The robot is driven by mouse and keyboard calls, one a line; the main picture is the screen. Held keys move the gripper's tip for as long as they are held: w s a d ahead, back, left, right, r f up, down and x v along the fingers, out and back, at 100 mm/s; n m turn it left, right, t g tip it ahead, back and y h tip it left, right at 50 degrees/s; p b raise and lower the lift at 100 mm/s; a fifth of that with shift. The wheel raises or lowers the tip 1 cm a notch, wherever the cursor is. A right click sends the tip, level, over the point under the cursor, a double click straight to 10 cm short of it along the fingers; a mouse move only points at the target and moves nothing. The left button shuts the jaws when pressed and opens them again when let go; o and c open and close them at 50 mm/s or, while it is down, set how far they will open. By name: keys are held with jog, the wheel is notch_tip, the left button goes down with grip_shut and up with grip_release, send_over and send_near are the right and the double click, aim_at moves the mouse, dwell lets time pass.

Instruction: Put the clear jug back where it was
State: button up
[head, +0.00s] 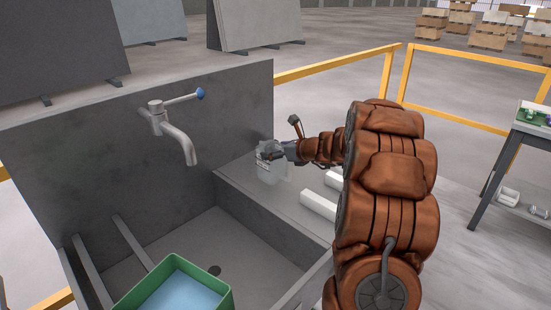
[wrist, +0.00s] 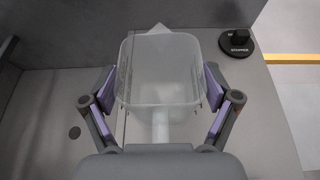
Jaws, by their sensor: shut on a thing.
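The clear jug (head: 268,168) is at the right end of the sink, over the grey side ledge beside the back wall. It also shows in the wrist view (wrist: 160,75), seen from above, with its spout pointing away and its handle toward me. My gripper (head: 280,152) is at the jug; in the wrist view its purple-padded fingers (wrist: 160,90) press on the left and right sides of the jug. The jug looks upright and empty. Its base is hidden, so I cannot tell whether it touches the ledge.
A tap (head: 176,130) with a blue-tipped lever is on the wall over the basin. A green tub (head: 222,300) of water stands in the sink. White blocks (head: 318,205) lie on the ledge near my arm. A black round stopper (wrist: 238,42) is beyond the jug.

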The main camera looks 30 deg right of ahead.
aim_at(282, 159)
jog(key=shift+w+d, duration=0.15)
jog(key=shift+w, duration=0.05)
jog(key=shift+f, duration=1.8)
jog(key=shift+f, duration=0.2)
jog(key=o, duration=1.5)
jog(key=shift+r, duration=0.1)
jog(key=shift+r, duration=0.15)
jog(key=v, duration=1.2)
jog(key=shift+b, duration=0.35)
